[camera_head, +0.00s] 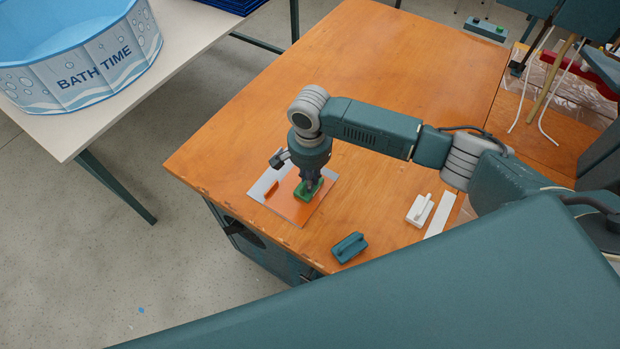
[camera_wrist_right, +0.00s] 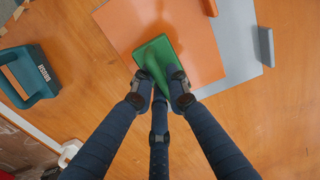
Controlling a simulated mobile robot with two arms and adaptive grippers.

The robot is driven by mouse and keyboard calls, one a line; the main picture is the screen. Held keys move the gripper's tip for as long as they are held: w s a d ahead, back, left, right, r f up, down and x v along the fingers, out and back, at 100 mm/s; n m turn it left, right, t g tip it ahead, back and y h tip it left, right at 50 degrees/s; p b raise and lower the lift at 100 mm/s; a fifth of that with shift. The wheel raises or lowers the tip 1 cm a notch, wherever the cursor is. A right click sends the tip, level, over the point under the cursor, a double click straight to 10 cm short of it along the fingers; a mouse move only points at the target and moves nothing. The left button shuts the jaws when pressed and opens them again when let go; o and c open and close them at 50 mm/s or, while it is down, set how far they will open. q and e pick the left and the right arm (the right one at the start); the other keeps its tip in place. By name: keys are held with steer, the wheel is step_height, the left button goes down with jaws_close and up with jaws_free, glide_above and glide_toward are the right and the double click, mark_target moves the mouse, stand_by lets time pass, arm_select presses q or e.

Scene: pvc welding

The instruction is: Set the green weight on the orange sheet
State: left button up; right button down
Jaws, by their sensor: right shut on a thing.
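My right gripper (camera_head: 313,185) points down and is shut on the weight's handle. In the right wrist view the green weight (camera_wrist_right: 155,55) lies between the fingertips of the right gripper (camera_wrist_right: 161,80), over a corner area of the orange sheet (camera_wrist_right: 200,60). I cannot tell whether the weight touches the sheet or hovers just above it. The orange sheet lies over a grey sheet (camera_head: 263,184). My left gripper is not in view.
An orange block (camera_head: 271,190) lies on the sheets' left side. The table's back (camera_head: 400,50) is clear.

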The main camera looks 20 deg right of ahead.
steer(key=c, duration=1.7)
jaws_free()
steer(key=shift+f, duration=0.1)
step_height(320, 180, up, 12)
steer(key=shift+r+b, duration=0.2)
steer(key=shift+b, duration=0.8)
